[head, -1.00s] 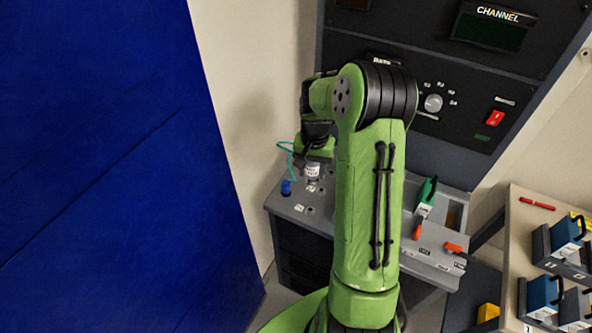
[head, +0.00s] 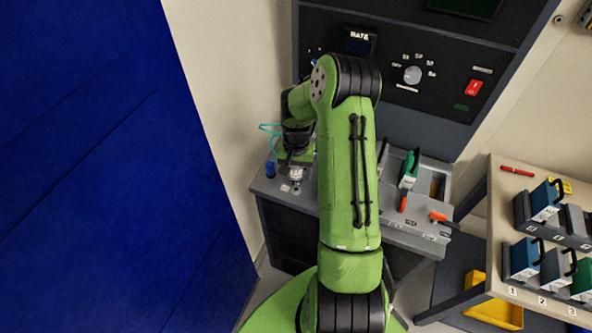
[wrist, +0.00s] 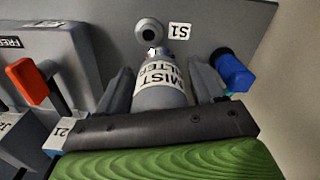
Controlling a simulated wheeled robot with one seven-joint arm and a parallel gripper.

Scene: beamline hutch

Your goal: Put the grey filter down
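The grey filter (wrist: 160,85) is a small cylinder with a white label, partly readable as "MIST". My gripper (wrist: 163,88) is shut on it, one finger on each side. In the head view the filter (head: 296,175) is upright below my gripper (head: 297,160), over or on the left part of the grey bench (head: 268,187). I cannot tell whether its bottom touches the bench or sits in a hole. A round socket (wrist: 149,31) labelled S1 is just beyond the filter in the wrist view.
A blue cap (wrist: 232,73) with a teal cord stands right of the filter; it also shows in the head view (head: 270,168). A tray with an orange handle (wrist: 27,80) is on the left. A rack of blue and grey blocks (head: 525,255) stands far right.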

